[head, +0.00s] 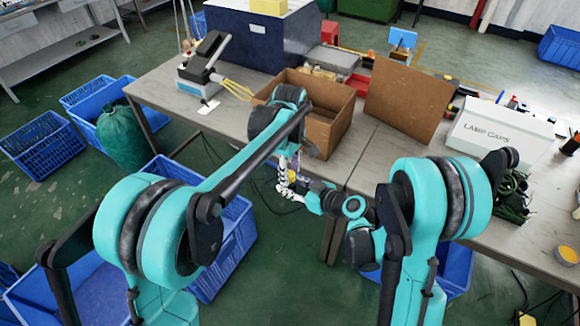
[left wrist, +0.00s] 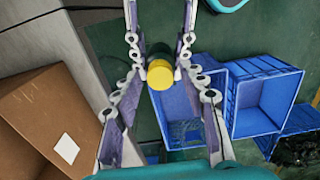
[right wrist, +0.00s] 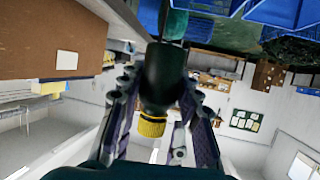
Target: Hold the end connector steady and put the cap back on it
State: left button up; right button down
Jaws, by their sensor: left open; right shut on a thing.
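The end connector (right wrist: 165,75) is a dark, rounded piece between the fingers of my right gripper (right wrist: 160,88), which is shut on it. The yellow ribbed cap (right wrist: 152,125) is at the connector's end in the right wrist view; whether it is fully seated I cannot tell. In the left wrist view the cap (left wrist: 161,75) shows its flat round face between the spread fingers of my left gripper (left wrist: 160,42). The left gripper is open, with its fingers on both sides of the cap. In the head view both grippers meet in front of the table edge, small and partly hidden by my arms.
A cardboard box (head: 323,135) stands on the table just behind the grippers, with a brown board (head: 408,97) to its right. A white lamp caps box (head: 500,135) is farther right. Blue crates (head: 232,225) stand on the floor below.

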pick_arm(q)
jog(key=shift+c, duration=0.4)
grip_shut()
